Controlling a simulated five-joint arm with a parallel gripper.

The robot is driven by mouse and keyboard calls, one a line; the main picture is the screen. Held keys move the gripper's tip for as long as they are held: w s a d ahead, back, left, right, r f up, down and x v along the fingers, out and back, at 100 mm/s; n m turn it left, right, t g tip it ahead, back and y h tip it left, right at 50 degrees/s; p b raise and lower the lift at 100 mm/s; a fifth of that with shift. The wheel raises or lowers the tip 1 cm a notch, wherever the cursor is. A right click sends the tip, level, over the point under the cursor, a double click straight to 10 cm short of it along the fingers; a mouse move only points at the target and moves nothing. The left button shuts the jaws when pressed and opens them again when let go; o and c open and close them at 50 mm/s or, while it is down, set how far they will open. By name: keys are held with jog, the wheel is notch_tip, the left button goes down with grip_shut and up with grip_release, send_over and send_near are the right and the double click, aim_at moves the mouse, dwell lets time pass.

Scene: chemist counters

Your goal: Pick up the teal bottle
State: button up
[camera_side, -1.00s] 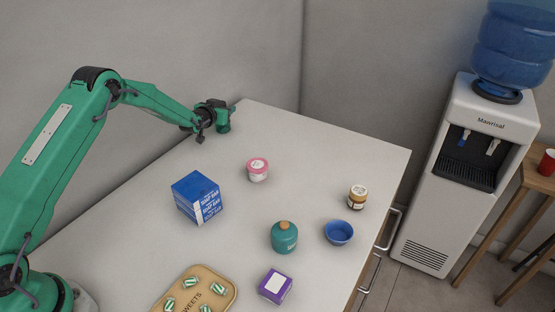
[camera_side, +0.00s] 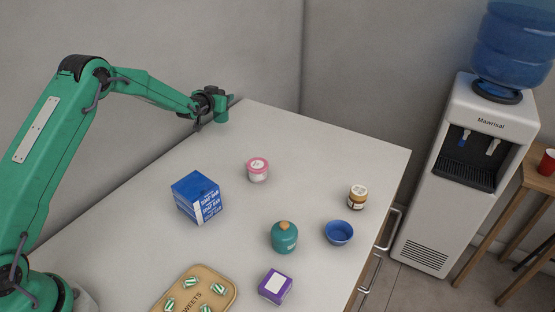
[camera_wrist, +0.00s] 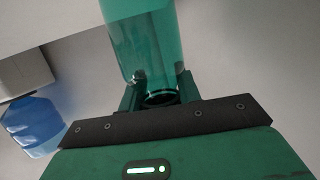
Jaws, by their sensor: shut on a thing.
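A teal, see-through bottle (camera_wrist: 146,42) fills the upper middle of the wrist view. My gripper (camera_wrist: 160,88) is shut on its lower end in that view. In the side view my gripper (camera_side: 209,103) is held up over the counter's far left edge. The teal bottle (camera_side: 222,109) shows there as a small teal piece at its right side. A second, round teal bottle with a tan stopper (camera_side: 284,238) stands upright on the counter, well apart from my gripper.
On the white counter (camera_side: 330,165) stand a blue soap box (camera_side: 192,195), a pink-lidded tub (camera_side: 257,170), a brown jar (camera_side: 357,197), a blue bowl (camera_side: 338,232), a purple box (camera_side: 275,286) and a sweets tray (camera_side: 231,294). A water cooler (camera_side: 425,220) stands beyond the right edge.

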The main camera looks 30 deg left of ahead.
jog(key=shift+r, duration=2.7)
jog(key=shift+d, duration=0.1)
